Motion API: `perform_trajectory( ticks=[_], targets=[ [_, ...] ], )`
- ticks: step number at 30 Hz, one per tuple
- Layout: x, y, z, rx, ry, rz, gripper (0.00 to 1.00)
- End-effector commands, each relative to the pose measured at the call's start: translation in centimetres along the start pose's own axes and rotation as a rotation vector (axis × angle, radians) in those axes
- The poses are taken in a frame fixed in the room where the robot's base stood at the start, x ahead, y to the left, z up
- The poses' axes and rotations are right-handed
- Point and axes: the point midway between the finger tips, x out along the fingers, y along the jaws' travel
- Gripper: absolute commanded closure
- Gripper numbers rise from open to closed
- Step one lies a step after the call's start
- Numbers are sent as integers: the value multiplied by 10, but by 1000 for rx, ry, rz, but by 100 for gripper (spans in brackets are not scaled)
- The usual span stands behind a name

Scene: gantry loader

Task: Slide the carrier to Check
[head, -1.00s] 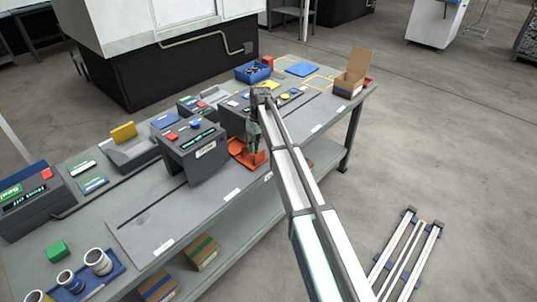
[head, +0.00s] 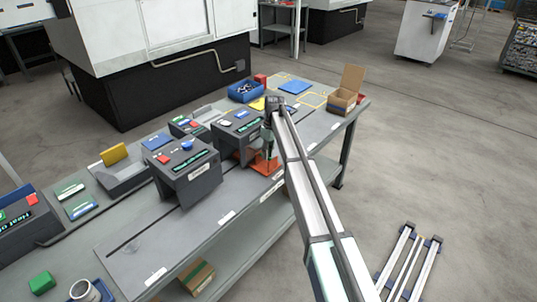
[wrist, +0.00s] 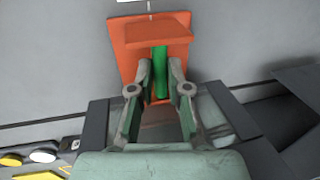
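The orange carrier (head: 260,167) sits at the slotted track on the bench, in front and to the right of the second dark station (head: 226,141). In the wrist view the orange carrier (wrist: 128,48) has an upright green handle (wrist: 160,75). My gripper (head: 267,146) is down at the carrier. In the wrist view both fingertips of my gripper (wrist: 160,77) are closed against the green handle's sides. The lower part of the carrier is partly hidden by my fingers. Small white labels (head: 277,177) line the bench's front edge; I cannot read which says Check.
The slot runs on right along the bench (head: 318,115) toward an open cardboard box (head: 341,100). A larger dark station (head: 187,172) stands left of the carrier. A blue bin (head: 245,91) and a blue plate (head: 296,87) lie behind the track.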

Motion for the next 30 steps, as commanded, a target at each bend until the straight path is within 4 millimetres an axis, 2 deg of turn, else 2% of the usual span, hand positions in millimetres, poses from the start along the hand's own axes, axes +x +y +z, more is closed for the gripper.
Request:
perform_trajectory(
  ticks=[1,2,11,16,20,30],
  targets=[
    [0,0,0,0,0,0,66],
    [0,0,0,0,0,0,59],
    [0,0,0,0,0,0,59],
    [-11,0,-1,0,1,0,59],
    [-30,0,-1,0,2,1,59],
    [-94,0,-1,0,2,1,59]
  ],
)
